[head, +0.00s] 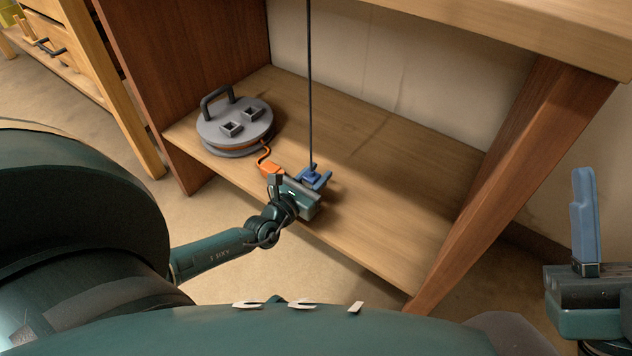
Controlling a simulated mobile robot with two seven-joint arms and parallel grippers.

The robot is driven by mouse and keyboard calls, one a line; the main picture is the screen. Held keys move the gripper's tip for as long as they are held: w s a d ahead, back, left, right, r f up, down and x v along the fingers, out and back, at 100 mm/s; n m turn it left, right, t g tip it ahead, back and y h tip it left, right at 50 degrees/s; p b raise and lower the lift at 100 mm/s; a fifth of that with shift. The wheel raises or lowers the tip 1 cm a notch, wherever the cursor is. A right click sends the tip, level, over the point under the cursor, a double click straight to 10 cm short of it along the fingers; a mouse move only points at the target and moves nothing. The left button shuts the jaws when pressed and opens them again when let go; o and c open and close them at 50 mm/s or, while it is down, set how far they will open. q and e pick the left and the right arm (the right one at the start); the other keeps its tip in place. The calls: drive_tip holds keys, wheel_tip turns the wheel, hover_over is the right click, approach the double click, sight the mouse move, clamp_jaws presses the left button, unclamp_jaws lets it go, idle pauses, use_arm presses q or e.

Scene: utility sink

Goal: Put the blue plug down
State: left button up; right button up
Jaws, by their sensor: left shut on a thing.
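My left gripper (317,180) is over the front part of the wooden shelf (400,190), its blue fingers shut on the blue plug (311,170). A thin dark cord (309,80) runs straight up from the plug and out of the top of the view. The fingers and the plug are much the same blue, and the gripper body hides part of them. I cannot tell whether the plug touches the shelf. My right gripper (585,215) is at the far right, away from the shelf, with its blue fingers pointing up; whether they are apart is not clear.
A grey cable reel (235,125) with square sockets and a handle stands on the shelf's left. Its orange lead ends in an orange plug (271,168) close beside my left gripper. Wooden side panels bound the shelf. The shelf's right part is bare.

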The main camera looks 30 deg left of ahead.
use_arm(q)
drive_tip(key=shift+f, duration=0.15)
use_arm(e)
drive_tip(key=shift+s+r+y, duration=0.1)
drive_tip(key=shift+r+y, duration=0.15)
drive_tip(key=shift+y, duration=0.15)
use_arm(q)
drive_tip(key=shift+f, duration=0.15)
drive_tip(key=shift+f, duration=0.45)
drive_tip(key=o, duration=1)
drive_tip(key=shift+f, duration=0.15)
drive_tip(key=shift+s+r+p, duration=0.5)
drive_tip(key=shift+s+r, duration=0.15)
drive_tip(key=shift+s, duration=0.3)
drive_tip(key=s, duration=0.3)
drive_tip(key=s+p, duration=0.1)
drive_tip(key=s, duration=0.2)
drive_tip(key=s+a+p, duration=0.1)
drive_tip(key=s, duration=0.3)
drive_tip(key=shift+r, duration=0.1)
use_arm(e)
drive_tip(key=f+m+h, duration=0.2)
drive_tip(key=w+f+m+h, duration=0.1)
drive_tip(key=m+h, duration=0.1)
drive_tip(key=shift+a+f+h, duration=0.15)
drive_tip(key=shift+f+h, duration=0.15)
drive_tip(key=shift+f, duration=0.05)
